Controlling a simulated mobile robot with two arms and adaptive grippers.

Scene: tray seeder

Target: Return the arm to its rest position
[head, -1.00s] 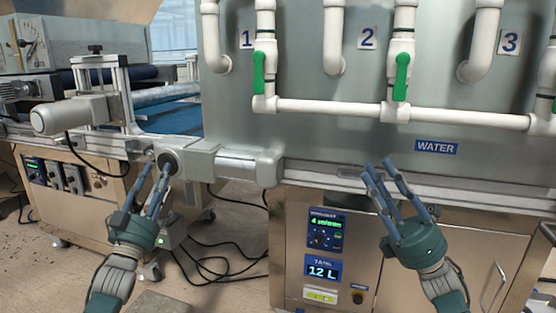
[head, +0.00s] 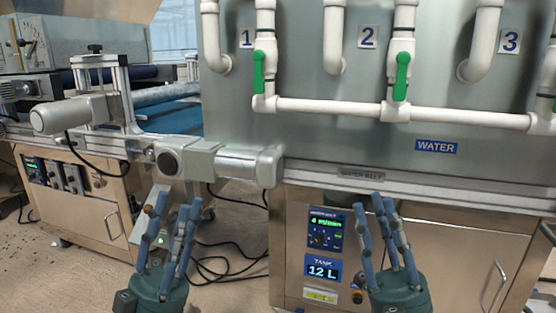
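My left gripper (head: 172,205) is low in the head view, left of centre. Its fingers point up and stand apart, with nothing between them. My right gripper (head: 372,208) is at the lower right, in front of the cabinet under the water station. Its fingers also point up and stand apart, and it is empty. Neither gripper appears to touch anything. Both forearms are below the picture's edge.
Below is a control display (head: 327,230) and a 12 L tank display (head: 321,269). A motor housing (head: 190,160) juts out at left. Black cables (head: 225,278) lie on the floor.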

